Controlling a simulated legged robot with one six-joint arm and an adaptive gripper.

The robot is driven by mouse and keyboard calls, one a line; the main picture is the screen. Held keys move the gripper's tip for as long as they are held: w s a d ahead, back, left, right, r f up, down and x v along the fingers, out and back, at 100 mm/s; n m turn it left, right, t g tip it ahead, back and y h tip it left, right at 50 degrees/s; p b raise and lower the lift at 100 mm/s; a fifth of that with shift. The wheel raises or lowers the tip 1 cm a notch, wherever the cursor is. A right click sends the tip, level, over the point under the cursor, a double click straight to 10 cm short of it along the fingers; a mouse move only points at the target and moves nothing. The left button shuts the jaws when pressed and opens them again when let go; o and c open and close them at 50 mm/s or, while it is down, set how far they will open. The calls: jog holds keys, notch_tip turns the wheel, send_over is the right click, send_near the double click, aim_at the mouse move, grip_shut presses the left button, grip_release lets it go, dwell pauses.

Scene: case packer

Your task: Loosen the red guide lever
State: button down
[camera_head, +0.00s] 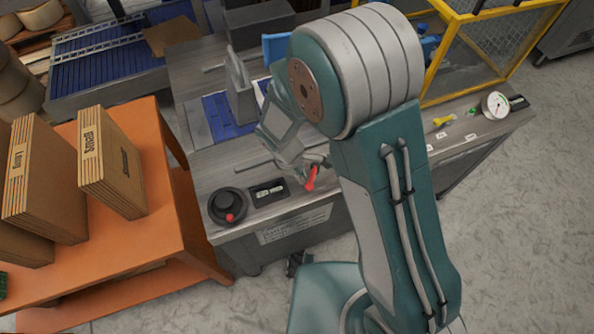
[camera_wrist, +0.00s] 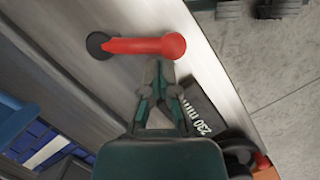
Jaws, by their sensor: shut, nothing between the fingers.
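The red guide lever (camera_head: 312,179) stands at the front edge of the grey machine table (camera_head: 225,165). In the wrist view the lever (camera_wrist: 145,46) lies crosswise, with a round knob at its right end and a dark round base at its left. My gripper (camera_wrist: 162,72) is shut and empty, its fingertips at or just beside the lever's lower side; I cannot tell whether they touch it. In the head view my arm partly hides the gripper (camera_head: 298,165) beside the lever.
A black handwheel with a red knob (camera_head: 229,217) and a black size label (camera_head: 268,191) are left of the lever. A yellow-framed guard (camera_head: 436,60), a yellow lever (camera_head: 443,120) and a gauge (camera_head: 495,105) are right. Boxes stand on an orange table (camera_head: 165,230). Floor is clear at right.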

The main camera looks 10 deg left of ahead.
jog(key=shift+s+d+n+t, duration=0.25)
jog(key=shift+d+n, duration=0.3)
jog(key=shift+n, duration=0.55)
jog(key=shift+s+d+n+t, duration=0.15)
jog(key=shift+d+n+t, duration=0.3)
jog(key=shift+n, duration=0.65)
jog(key=shift+d, duration=0.1)
